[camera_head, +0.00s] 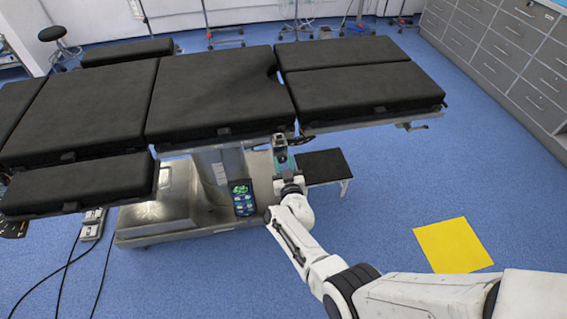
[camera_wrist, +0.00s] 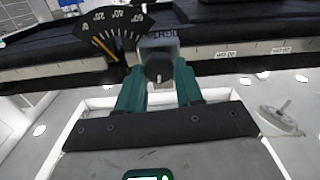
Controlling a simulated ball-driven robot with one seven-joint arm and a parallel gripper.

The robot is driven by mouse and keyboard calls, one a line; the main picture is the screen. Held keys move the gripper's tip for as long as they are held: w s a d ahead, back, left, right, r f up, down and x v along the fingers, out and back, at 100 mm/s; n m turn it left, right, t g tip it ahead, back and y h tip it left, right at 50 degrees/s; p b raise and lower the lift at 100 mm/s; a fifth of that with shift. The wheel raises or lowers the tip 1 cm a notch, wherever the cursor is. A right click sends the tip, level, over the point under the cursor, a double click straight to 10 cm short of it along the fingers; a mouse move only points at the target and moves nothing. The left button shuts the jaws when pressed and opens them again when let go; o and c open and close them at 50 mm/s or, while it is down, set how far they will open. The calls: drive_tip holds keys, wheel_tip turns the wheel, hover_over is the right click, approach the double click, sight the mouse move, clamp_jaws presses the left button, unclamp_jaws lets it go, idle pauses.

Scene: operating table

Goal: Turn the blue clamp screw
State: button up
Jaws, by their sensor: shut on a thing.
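My gripper (camera_head: 285,160) is at the near side rail of the operating table (camera_head: 215,95), below the gap between two black cushions. In the wrist view its two teal fingers (camera_wrist: 159,82) stand on either side of a dark round knob (camera_wrist: 158,68) and are shut on it. The knob, apparently the clamp screw, sits under a grey clamp block (camera_wrist: 160,43) at the rail; it looks dark grey here, not blue. Its back side is hidden. In the head view the fingers hide most of the clamp.
A black angle scale (camera_wrist: 113,30) with an orange pointer is left of the clamp. A hand control (camera_head: 243,198) hangs by the table base (camera_head: 190,215). A black step stool (camera_head: 323,166) stands right of my gripper. A yellow square (camera_head: 453,245) lies on open blue floor.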

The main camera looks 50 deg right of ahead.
drive_tip(key=shift+f+n, duration=0.15)
drive_tip(key=shift+n, duration=0.65)
drive_tip(key=shift+s, duration=0.1)
drive_tip(key=o, duration=1)
drive_tip(key=shift+o, duration=0.2)
drive_tip(key=p+v, duration=0.6)
drive_tip(key=v, duration=0.4)
drive_tip(key=shift+s+a, duration=0.25)
drive_tip(key=shift+a, duration=0.05)
drive_tip(key=shift+w, duration=0.1)
